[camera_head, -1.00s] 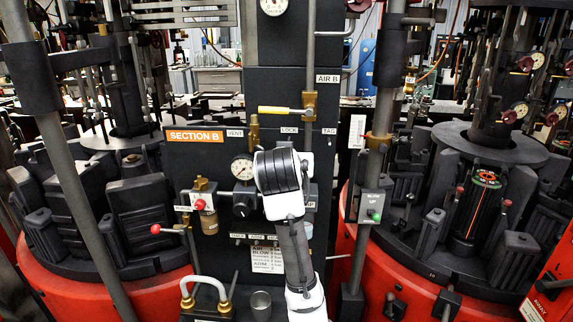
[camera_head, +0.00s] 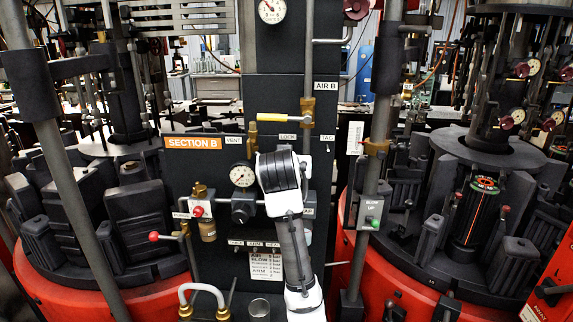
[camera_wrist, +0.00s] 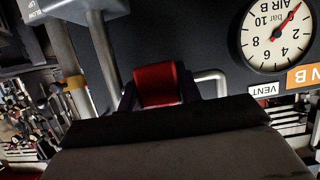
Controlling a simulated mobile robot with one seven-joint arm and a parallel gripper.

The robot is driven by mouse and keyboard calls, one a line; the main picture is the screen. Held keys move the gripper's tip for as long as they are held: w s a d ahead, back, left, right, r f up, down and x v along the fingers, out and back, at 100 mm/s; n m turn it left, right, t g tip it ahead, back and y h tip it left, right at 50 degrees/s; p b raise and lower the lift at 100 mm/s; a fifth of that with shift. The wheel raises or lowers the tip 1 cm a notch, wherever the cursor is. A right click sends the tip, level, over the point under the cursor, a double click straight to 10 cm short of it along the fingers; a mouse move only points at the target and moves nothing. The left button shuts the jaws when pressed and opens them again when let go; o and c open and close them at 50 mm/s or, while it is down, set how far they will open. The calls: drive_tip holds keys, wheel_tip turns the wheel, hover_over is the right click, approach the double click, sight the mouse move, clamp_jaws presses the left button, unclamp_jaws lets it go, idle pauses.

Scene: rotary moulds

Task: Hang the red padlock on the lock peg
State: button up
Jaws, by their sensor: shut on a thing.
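The red padlock (camera_wrist: 155,84) shows in the wrist view between the two dark fingers of my gripper (camera_wrist: 159,92), which is shut on it. Only its red body shows clearly; I cannot make out its shackle. In the head view my wrist is in front of the dark panel, just below the LOCK label (camera_head: 288,137). My wrist hides the padlock and the fingers there. The lock peg is not visible in either view; the area under its label is covered by my wrist.
A yellow-handled valve (camera_head: 285,118) sits just above the LOCK label. A gauge (camera_head: 242,174) and a red-knobbed valve (camera_head: 198,211) are to the left of my wrist. A grey post (camera_head: 372,185) stands to the right. Red-based rotary machines (camera_head: 490,190) flank the panel.

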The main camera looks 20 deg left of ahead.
idle(0.4)
drive_tip(key=o, duration=1.2)
drive_tip(key=shift+a, duration=0.1)
drive_tip(key=shift+d, duration=0.25)
